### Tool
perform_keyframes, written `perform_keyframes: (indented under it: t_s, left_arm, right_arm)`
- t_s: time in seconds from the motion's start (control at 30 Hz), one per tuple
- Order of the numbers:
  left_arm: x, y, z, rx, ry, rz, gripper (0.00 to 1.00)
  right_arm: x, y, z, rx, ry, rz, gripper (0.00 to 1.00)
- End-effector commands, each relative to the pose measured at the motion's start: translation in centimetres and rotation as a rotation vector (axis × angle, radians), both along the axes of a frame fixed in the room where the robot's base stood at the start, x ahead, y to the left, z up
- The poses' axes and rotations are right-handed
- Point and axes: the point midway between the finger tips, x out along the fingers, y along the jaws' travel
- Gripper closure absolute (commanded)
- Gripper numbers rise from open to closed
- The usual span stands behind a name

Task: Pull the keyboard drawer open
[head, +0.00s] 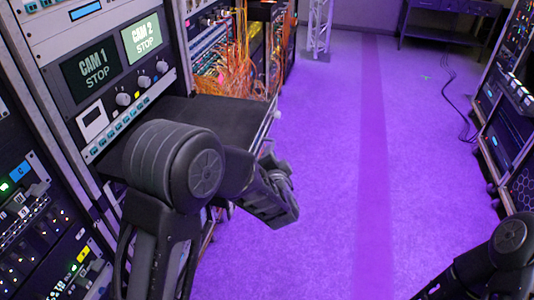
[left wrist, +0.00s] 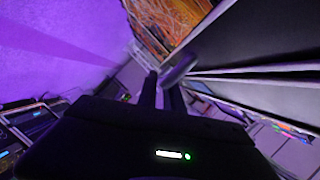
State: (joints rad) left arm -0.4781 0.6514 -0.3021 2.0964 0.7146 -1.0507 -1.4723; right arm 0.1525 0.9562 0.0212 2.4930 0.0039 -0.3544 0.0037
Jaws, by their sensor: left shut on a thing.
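The keyboard drawer (head: 215,108) is a flat black tray that stands out of the left rack, below the CAM 1 and CAM 2 panel. A pale metal rail edges its outer side. In the left wrist view the drawer (left wrist: 245,40) is the dark panel at upper right. My left gripper (left wrist: 163,82) is shut on the drawer's handle (left wrist: 180,68), a short bar at the drawer's edge. In the head view my left arm covers the near part of the drawer, and the fingertips are hidden. My right gripper is out of the picture; only part of that arm shows at lower right.
Orange cables (head: 235,75) hang in the rack just beyond the drawer. Another rack (head: 510,135) stands on the right, with a black cable (head: 465,115) on the floor beside it. The purple floor (head: 335,170) between the racks is clear.

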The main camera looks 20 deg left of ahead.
Motion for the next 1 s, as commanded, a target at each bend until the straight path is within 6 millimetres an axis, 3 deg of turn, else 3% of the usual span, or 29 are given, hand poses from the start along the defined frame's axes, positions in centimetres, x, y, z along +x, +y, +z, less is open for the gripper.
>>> perform_keyframes:
  t_s: [0.1, 0.13, 0.37, 0.73, 1.0]
  left_arm:
    - [-0.1, -0.1, -0.2, -0.002, 0.005, -0.003, 1.0]
    - [-0.1, -0.1, -0.2, -0.002, 0.004, -0.003, 0.87]
    - [0.0, 0.0, -0.1, -0.001, 0.002, -0.001, 0.68]
    - [-0.4, -0.2, 0.1, -0.001, -0.001, -0.002, 0.67]
    - [-4.0, -1.6, 0.9, -0.002, 0.0, -0.003, 0.67]
  right_arm:
    - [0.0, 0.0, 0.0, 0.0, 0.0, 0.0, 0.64]
    - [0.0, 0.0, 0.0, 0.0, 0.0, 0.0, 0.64]
    - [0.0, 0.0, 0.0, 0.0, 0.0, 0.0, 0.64]
    - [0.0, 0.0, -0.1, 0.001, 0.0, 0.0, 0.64]
    - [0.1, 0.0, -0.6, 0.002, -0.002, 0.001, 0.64]
